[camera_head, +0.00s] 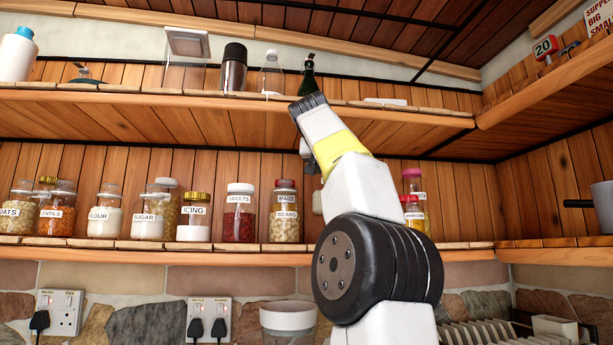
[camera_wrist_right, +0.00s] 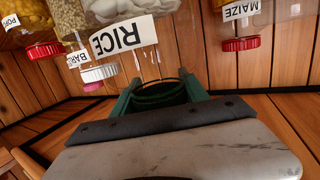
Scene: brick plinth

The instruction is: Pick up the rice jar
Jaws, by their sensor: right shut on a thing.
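The rice jar (camera_wrist_right: 125,35) shows in the right wrist view, with pale contents and a white RICE label. The picture there is tilted, with jar lids below the jar bodies. My right gripper (camera_wrist_right: 160,92) has its green fingers on either side of a dark green round lid and is shut on it, at the rice jar's end. In the head view my right arm reaches up to the shelves; its fingers are hidden, and I cannot make out the rice jar for certain behind it. My left gripper is in neither view.
The maize jar (camera_wrist_right: 240,15) and a white-lidded jar (camera_wrist_right: 98,73) flank the rice jar. The upper shelf (camera_head: 200,97) overhangs, with bottles on it.

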